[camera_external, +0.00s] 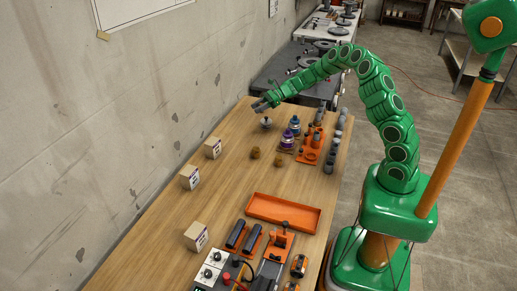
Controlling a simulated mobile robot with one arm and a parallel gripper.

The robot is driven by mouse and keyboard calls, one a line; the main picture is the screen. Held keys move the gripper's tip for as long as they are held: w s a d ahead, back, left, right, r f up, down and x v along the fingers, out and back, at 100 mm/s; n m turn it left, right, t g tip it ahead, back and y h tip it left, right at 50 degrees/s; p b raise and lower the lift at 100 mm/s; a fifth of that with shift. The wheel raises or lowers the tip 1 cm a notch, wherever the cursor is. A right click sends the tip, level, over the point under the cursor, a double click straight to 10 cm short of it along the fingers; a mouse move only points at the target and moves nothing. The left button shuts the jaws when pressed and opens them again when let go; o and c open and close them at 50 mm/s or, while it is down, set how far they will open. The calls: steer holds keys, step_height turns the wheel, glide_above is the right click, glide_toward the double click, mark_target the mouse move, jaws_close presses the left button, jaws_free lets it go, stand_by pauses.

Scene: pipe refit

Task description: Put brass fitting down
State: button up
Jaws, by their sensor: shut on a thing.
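My gripper (261,104) is at the far left end of the green arm, above the far part of the wooden table (170,235). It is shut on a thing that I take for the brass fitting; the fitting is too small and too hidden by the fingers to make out. A small grey metal piece (266,123) shows just below the gripper; I cannot tell whether they touch. Two small brown-gold pieces (255,152) (280,161) lie nearer on the table, apart from the gripper.
Several small boxes (190,177) line the wall side. An empty orange tray (284,212) and tools lie nearer. Table around the boxes is clear.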

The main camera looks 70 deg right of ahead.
steer(key=w+a+n+g+y, duration=0.1)
steer(key=a+n+g+y, duration=0.15)
steer(key=a, duration=1.25)
steer(key=s+a+n+g+y, duration=0.1)
steer(key=s+a+n+g, duration=0.25)
steer(key=a, duration=0.95)
steer(key=s+a+n+g, duration=0.25)
steer(key=s+a, duration=0.25)
steer(key=a, duration=0.8)
steer(key=s+a+n+g+y, duration=0.1)
steer(key=s+a+n+g, duration=0.3)
steer(key=a, duration=0.9)
steer(key=m, duration=0.2)
glide_above(205, 216)
steer(key=shift+n+t, duration=0.25)
steer(key=shift+t, duration=0.2)
steer(key=shift+s+f, duration=0.15)
steer(key=shift+f, duration=2.05)
steer(key=shift+s+f, duration=0.15)
steer(key=shift+f, duration=2)
steer(key=shift+w+a+f, duration=0.1)
steer(key=shift+w+f, duration=0.15)
steer(key=shift+f, duration=1.75)
